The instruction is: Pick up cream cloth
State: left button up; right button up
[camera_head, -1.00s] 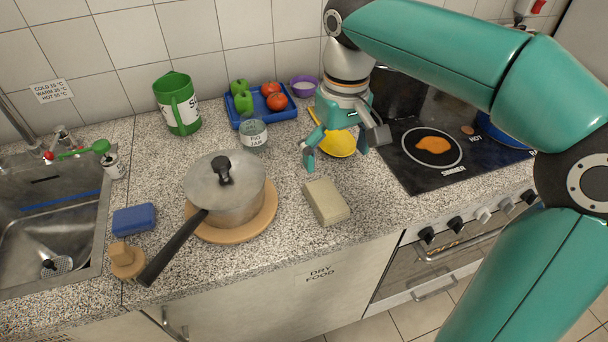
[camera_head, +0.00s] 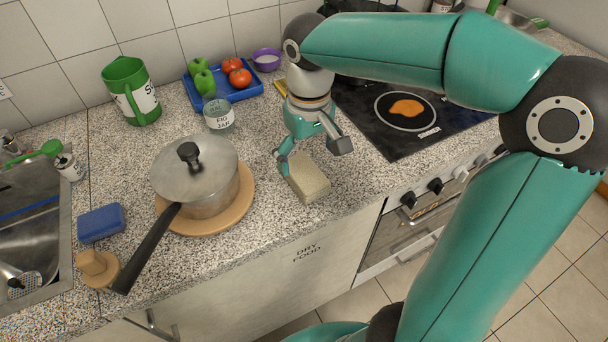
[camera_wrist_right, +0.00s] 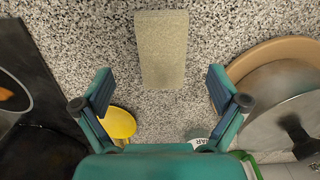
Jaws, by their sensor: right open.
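The cream cloth (camera_head: 309,180) is a beige folded block lying on the speckled counter, right of the pot. It also shows in the right wrist view (camera_wrist_right: 161,48), ahead of my right gripper (camera_wrist_right: 160,85). In the head view my right gripper (camera_head: 312,157) is open and low over the far end of the cloth, with a finger toward each side. In the wrist view nothing is between the fingers, and the cloth lies just beyond the tips. My left gripper is not in view.
A lidded pot (camera_head: 212,190) on a round wooden board (camera_head: 246,209) stands left of the cloth. A glass jar (camera_head: 218,117) and a blue tray (camera_head: 246,94) are behind. The hob (camera_head: 433,128) is to the right. The counter's front edge is near the cloth.

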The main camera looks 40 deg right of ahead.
aim_at(304, 170)
jog(key=shift+w+f, duration=0.25)
jog(key=shift+f, duration=1.1)
jog(key=shift+w+f, duration=0.25)
jog(key=shift+f, duration=1.05)
jog(key=c, duration=1.1)
